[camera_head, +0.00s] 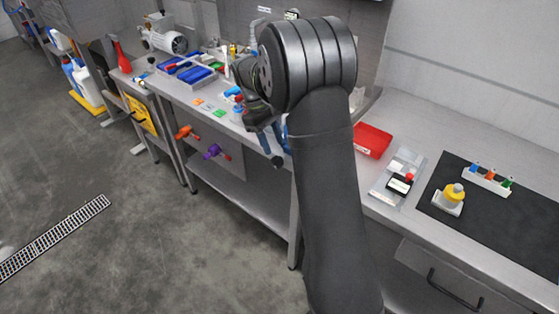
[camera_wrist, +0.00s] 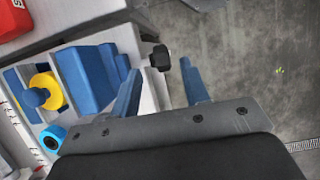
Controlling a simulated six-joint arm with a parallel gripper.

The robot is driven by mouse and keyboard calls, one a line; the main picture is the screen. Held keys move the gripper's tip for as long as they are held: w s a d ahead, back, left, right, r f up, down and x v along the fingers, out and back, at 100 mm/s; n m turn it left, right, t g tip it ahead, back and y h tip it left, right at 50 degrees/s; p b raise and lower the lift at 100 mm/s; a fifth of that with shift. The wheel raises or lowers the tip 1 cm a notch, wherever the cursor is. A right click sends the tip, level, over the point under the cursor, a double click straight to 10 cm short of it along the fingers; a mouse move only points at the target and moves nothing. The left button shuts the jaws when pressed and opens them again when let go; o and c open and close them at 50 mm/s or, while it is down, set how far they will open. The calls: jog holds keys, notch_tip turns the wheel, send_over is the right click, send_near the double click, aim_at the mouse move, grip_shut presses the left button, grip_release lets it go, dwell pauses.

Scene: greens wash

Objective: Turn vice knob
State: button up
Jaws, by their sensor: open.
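The vice (camera_wrist: 85,78), with blue jaws and a grey body, sits near the bench edge at the left of the wrist view. Its black knob (camera_wrist: 160,57) sticks out past the bench edge. My gripper (camera_wrist: 161,69) is open, its two blue fingers pointing at the knob, one to each side of it in the picture. I cannot tell whether either finger touches it. In the head view my gripper (camera_head: 273,142) is by the bench front, with the dark knob (camera_head: 277,161) just below the fingers. My arm hides most of the vice there.
A blue piece with a yellow ring (camera_wrist: 45,92) is beside the vice. A red tray (camera_head: 372,140) lies right of my arm. Orange (camera_head: 187,132) and purple (camera_head: 213,151) tools hang below the bench front. The floor before the bench is clear.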

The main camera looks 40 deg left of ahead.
aim_at(279, 160)
jog(key=x, duration=0.7)
jog(key=shift+d+f, duration=0.1)
grip_shut()
